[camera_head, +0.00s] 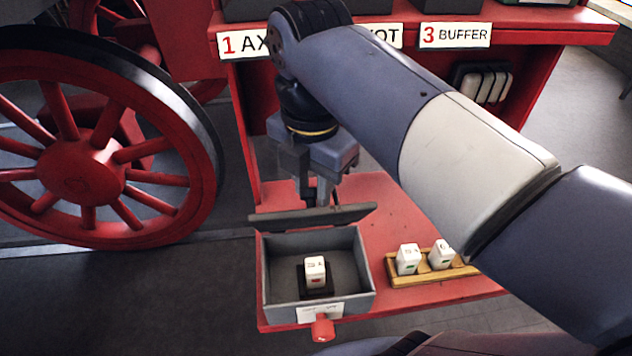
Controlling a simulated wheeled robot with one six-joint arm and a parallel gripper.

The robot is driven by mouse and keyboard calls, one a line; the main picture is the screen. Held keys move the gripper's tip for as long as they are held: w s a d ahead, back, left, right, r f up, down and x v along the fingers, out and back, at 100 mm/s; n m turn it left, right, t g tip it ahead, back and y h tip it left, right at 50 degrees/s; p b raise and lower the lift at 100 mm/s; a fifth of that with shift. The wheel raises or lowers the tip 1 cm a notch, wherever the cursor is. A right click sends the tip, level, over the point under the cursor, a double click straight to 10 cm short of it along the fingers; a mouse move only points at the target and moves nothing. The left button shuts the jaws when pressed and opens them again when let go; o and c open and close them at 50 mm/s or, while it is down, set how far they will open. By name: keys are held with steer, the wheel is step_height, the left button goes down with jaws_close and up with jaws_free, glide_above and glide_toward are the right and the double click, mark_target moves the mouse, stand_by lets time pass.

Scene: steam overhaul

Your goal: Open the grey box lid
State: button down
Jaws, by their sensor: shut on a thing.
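The grey box (368,272) stands on the red bench shelf in front of me. Its grey lid (345,217) is raised at the back edge and seen nearly edge-on, so the inside of the box shows. My gripper (318,200) is over the back of the box, shut on the lid near its middle; the lid partly hides the grip. A white block with a red mark (315,270) sits in a dark holder inside the box.
A wooden tray (432,277) with white blocks stands right of the box. A red spoked wheel (95,165) is at the left. The red rack above carries signs, including "3 BUFFER" (455,35). My arm crosses the right side.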

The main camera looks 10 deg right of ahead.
steer(key=shift+a+f, duration=0.1)
steer(key=shift+f, duration=0.25)
steer(key=c, duration=1.5)
jaws_free()
steer(key=shift+c, duration=0.2)
steer(key=o, duration=0.4)
steer(key=shift+w+a, duration=0.15)
steer(key=shift+a, duration=0.05)
steer(key=shift+r, duration=0.15)
